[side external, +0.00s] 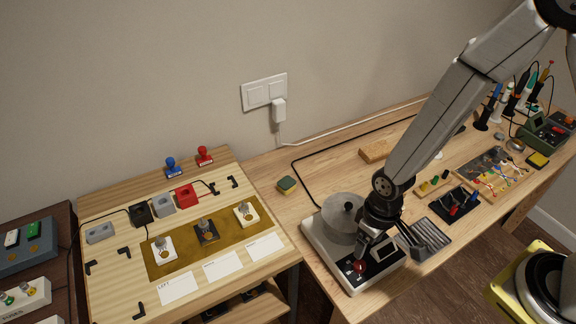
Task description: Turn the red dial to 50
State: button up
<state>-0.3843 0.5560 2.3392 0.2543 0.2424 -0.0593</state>
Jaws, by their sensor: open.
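The red dial (359,267) is on the dark front panel of a light grey device (317,245) with a round metal pot on top. The device stands on the wooden workbench near its front edge. My gripper (361,259) points down at the panel, with its fingertips at or just above the dial. The jaws are open, and they partly hide the dial. From this view I cannot tell whether the fingers touch it. The dial's scale and pointer are too small to read. A small dark display (386,251) sits to the right of the dial.
The metal pot (343,220) stands close behind my gripper. A grey slotted holder (428,238) is just right of the device. A wooden board with pedals and switches (112,204) is at left. Bench space behind the pot is fairly clear.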

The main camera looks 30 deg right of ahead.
aim_at(360, 264)
jog(key=shift+f, duration=0.1)
jog(key=shift+a+f, duration=0.15)
jog(key=shift+f, duration=1.65)
jog(key=shift+a+f, duration=0.1)
jog(key=shift+f, duration=1.7)
jog(key=shift+f, duration=0.15)
jog(key=shift+c, duration=0.2)
grip_shut()
